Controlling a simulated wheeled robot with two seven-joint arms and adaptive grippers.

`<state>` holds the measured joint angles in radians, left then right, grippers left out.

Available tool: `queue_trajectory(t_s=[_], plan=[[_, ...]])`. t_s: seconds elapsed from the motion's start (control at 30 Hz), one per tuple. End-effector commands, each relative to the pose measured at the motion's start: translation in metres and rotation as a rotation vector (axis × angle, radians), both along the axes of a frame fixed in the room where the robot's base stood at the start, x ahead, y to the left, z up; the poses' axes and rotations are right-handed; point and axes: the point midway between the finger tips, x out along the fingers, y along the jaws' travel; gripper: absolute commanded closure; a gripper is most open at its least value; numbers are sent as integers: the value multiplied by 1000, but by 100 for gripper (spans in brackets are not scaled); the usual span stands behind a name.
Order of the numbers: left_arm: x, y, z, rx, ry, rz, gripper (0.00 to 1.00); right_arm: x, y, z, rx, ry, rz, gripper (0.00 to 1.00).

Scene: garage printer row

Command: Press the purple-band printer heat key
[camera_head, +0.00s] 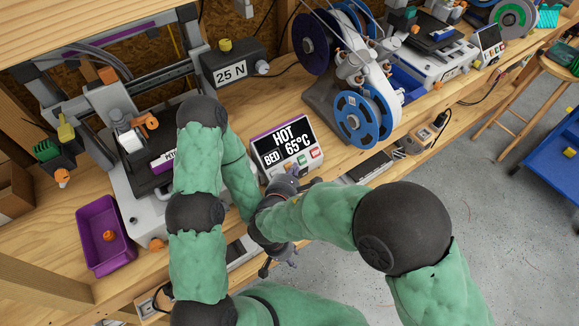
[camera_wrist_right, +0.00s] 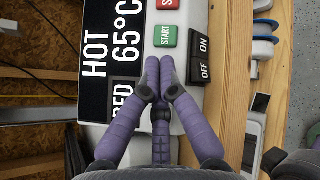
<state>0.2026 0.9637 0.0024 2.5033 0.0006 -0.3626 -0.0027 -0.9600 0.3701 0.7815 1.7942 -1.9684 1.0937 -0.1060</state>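The control panel (camera_head: 284,147) with a purple band along its top edge stands at the front of the bench and reads "HOT BED 65°C". Its green START key (camera_wrist_right: 165,36) and a red key (camera_wrist_right: 167,4) show in the right wrist view. My right gripper (camera_wrist_right: 160,62) has its fingertips together, just beside the green key, over the lower part of the key row. The fingers hide what lies under them, and contact cannot be judged. In the head view my right gripper (camera_head: 298,183) is at the panel's lower edge. My left gripper (camera_head: 277,262) is lower, below the bench edge, partly hidden by my arm.
A black ON/OFF switch (camera_wrist_right: 201,58) is close to the right of my right fingertips. The printer (camera_head: 125,150) is left of the panel, with a purple bin (camera_head: 86,222) nearby. Spools (camera_head: 352,118) stand right of the panel. A "25 N" box (camera_head: 232,70) is behind.

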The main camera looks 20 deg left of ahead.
Motion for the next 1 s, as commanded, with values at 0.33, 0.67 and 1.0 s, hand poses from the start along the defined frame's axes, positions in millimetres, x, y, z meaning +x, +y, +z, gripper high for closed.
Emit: queue_trajectory(t_s=[0.33, 0.67, 1.0], plan=[[0, 0, -5, 0, 0, 0, 60, 1, 2, -3, 1, 0, 0, 100], [0, 0, -10, 0, 0, 0, 60, 4, 5, -6, 0, 0, 0, 100], [0, 0, -11, 0, 0, 0, 60, 4, 5, -6, 0, 0, 0, 100]])
